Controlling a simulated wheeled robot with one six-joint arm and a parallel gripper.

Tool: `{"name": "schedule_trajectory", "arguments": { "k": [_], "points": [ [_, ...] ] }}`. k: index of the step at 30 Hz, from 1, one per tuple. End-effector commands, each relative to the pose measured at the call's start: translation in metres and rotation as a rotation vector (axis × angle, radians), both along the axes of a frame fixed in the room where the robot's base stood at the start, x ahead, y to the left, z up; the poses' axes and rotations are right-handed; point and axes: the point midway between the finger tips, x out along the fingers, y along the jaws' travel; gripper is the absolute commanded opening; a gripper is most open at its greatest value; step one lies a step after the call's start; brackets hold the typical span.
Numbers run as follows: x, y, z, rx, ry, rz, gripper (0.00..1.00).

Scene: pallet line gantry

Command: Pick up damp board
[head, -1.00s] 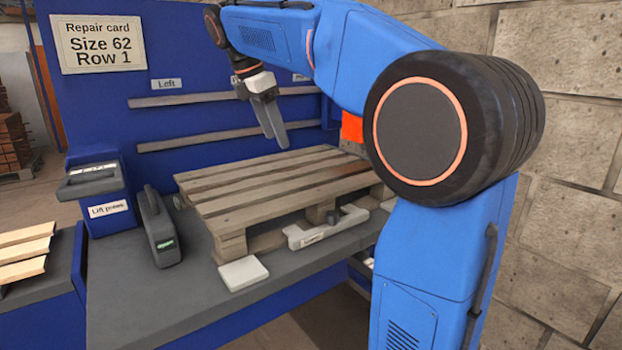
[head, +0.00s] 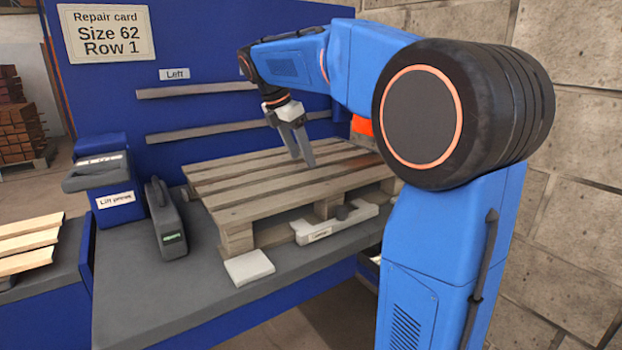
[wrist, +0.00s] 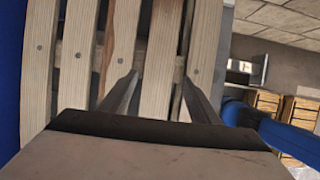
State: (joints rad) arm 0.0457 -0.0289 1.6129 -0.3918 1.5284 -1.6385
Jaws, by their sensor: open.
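A wooden pallet (head: 235,214) lies on the grey bench, its top made of several slats. My gripper (head: 303,160) points down over the pallet's top, fingers apart and empty. Whether the fingertips touch the wood I cannot tell.
A grey case (head: 166,220) stands left of the pallet, near a blue box labelled Lift press (head: 115,200). A white block (head: 249,267) and a light grey tool (head: 330,226) lie at the pallet's front. Shelf rails (head: 200,90) cross the blue back panel, with a repair card (head: 107,32) above.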

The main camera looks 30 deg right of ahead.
Motion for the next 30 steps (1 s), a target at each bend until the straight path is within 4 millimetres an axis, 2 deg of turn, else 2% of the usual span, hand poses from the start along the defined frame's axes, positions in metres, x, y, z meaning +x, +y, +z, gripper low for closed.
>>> {"name": "schedule_trajectory", "arguments": {
  "k": [7,18,26,29,30],
  "points": [
    [0.000,-0.006,-0.013,0.000,0.001,0.000,0.56],
    [0.002,-0.024,-0.052,0.000,0.001,0.000,0.56],
    [0.003,-0.025,-0.055,0.000,0.000,0.000,0.56],
    [0.003,-0.025,-0.055,0.000,0.000,0.000,0.37],
    [0.003,-0.025,-0.055,0.000,0.000,0.000,0.28]
  ]
}}
